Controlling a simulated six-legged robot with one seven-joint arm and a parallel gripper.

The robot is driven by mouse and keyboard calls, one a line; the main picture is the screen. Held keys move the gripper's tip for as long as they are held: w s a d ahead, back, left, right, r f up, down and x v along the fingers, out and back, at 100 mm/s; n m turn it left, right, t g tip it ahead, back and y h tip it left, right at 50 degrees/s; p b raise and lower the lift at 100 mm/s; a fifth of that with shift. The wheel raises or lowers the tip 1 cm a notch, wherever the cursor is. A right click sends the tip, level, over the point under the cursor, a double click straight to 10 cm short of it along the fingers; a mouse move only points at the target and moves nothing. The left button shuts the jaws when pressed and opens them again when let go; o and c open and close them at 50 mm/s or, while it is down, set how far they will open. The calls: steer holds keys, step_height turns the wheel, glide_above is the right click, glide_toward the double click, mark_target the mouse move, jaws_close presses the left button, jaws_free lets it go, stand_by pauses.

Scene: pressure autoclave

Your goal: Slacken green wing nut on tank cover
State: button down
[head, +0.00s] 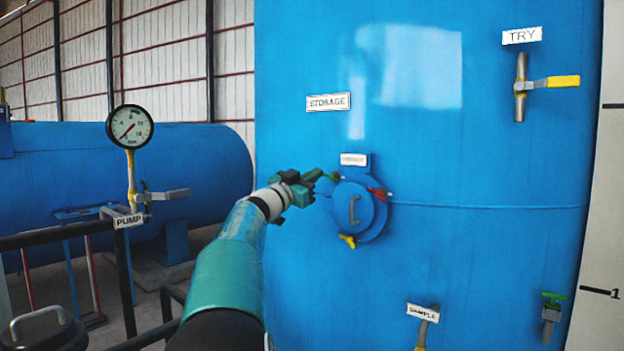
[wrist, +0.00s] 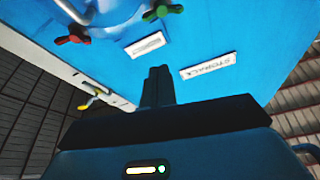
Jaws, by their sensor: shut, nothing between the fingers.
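The green wing nut (head: 333,177) sits at the upper left rim of the round blue cover (head: 345,220) on the large blue tank. It also shows at the top of the wrist view (wrist: 162,10). My gripper (head: 315,175) is just left of the nut in the head view. In the wrist view my gripper's fingers (wrist: 158,75) are shut together and empty, pointing at the tank, visibly apart from the green nut. A red wing nut (head: 380,194) is at the cover's right and a yellow wing nut (head: 348,241) at its bottom.
The TRY valve (head: 521,86) with a yellow handle is at upper right, and the SAMPLE valve (head: 423,325) is below. A pump gauge (head: 130,126) and a black rail (head: 55,235) stand left.

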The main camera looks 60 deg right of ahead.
mark_target(331, 177)
steer(key=shift+s+d+f, duration=0.2)
steer(key=shift+d, duration=1.2)
steer(key=shift+s+d+f, duration=0.15)
steer(key=shift+d+f, duration=0.05)
steer(key=shift+d, duration=1.15)
steer(key=shift+s+d+f, duration=0.2)
steer(key=shift+d, duration=1.2)
steer(key=shift+w+f+m+g, duration=0.15)
steer(key=shift+f+m+g, duration=0.35)
steer(key=shift+m, duration=0.5)
steer(key=shift+f+m+g+y, duration=0.15)
steer(key=shift+m+g+y, duration=0.35)
steer(key=shift+m, duration=0.9)
